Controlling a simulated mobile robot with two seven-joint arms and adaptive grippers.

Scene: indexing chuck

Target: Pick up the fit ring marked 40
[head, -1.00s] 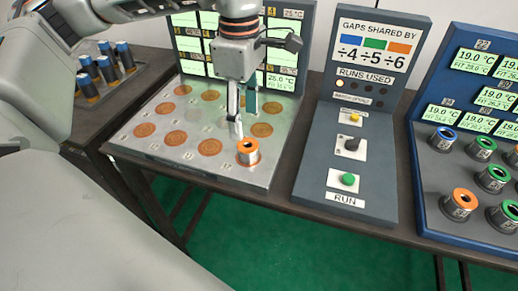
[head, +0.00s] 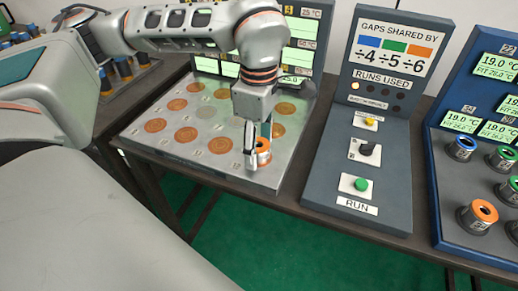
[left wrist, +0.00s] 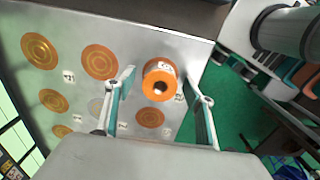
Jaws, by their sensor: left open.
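An orange-topped fit ring (head: 264,157) stands upright near the front right corner of the silver plate (head: 215,166). My left gripper (head: 258,144) points down at it, open, and one finger hides part of the ring. In the left wrist view the same ring (left wrist: 159,86) shows its orange face and dark hole between the spread fingers of my left gripper (left wrist: 162,80), with a gap on either side. A small label is on its side, too small to read surely. Another orange ring (head: 478,216) stands on the blue panel at the right. My right gripper is not in view.
The plate has several flat orange discs (head: 187,134). A grey console (head: 362,150) with yellow, black and green controls stands right of the plate. The blue panel (head: 450,205) holds blue and green rings and temperature displays. Dark cylinders with blue tops stand at the far left.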

